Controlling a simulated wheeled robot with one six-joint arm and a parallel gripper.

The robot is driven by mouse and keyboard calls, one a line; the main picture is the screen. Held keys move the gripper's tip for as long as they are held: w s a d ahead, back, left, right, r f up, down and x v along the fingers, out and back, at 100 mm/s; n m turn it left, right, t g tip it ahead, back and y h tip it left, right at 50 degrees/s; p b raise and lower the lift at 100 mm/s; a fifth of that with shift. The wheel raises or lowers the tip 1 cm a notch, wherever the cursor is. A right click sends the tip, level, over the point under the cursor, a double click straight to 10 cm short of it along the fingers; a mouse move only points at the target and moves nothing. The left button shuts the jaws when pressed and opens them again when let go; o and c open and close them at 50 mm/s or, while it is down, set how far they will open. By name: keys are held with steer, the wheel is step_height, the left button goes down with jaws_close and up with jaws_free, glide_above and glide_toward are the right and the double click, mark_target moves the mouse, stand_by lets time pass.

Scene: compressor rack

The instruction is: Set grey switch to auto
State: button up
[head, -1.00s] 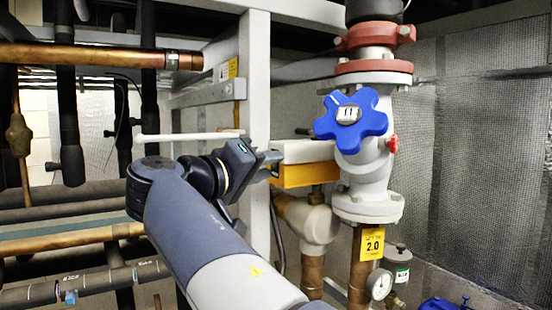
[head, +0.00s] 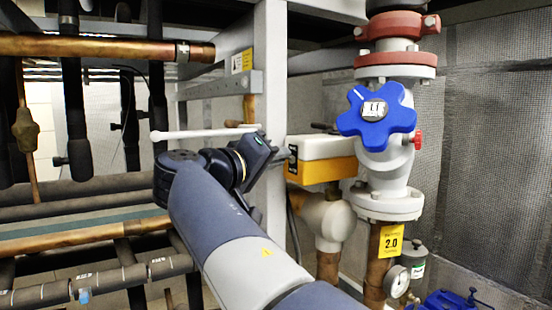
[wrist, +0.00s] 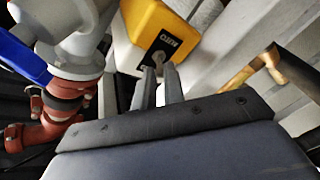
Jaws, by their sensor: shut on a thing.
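The grey switch (wrist: 158,58) is a small lever on a black plate lettered "AUTO" (wrist: 165,45) in the wrist view. The plate is on the end of a yellow and white actuator box (wrist: 158,18), which also shows in the head view (head: 325,172). My gripper (wrist: 160,74) has its two grey fingers closed around the switch, with only a narrow gap between them. In the head view my gripper (head: 282,157) is at the left end of the box. The fingertips partly hide the switch, so its exact setting cannot be read.
A blue handwheel (head: 376,115) on a white valve with red flanges stands right of the box. A pale upright post (head: 270,60) is close behind my gripper. A thin white rod (head: 195,133) and copper pipes (head: 100,46) lie to the left.

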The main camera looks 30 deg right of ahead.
jaws_close()
steer(key=shift+f, duration=0.15)
steer(key=b, duration=0.3)
steer(key=shift+f+h, duration=0.4)
steer(key=f+n+t+h+b, duration=0.1)
steer(key=h+b, duration=0.1)
steer(key=b, duration=0.4)
steer(key=shift+f+n, duration=0.2)
steer(key=shift+n, duration=0.1)
steer(key=n+t+h+b, duration=0.1)
steer(key=b, duration=0.3)
steer(key=f+n+t+h+b, duration=0.1)
steer(key=t+b, duration=0.1)
steer(key=b, duration=0.3)
steer(key=n+t+h+b, duration=0.1)
steer(key=n+t+b, duration=0.1)
steer(key=b, duration=0.3)
steer(key=shift+d+f, duration=0.2)
steer(key=shift+d, duration=0.15)
steer(key=shift+w+r+n+t+b, duration=0.1)
steer(key=shift+r+n+t+b, duration=0.05)
steer(key=shift+n+t+b, duration=0.45)
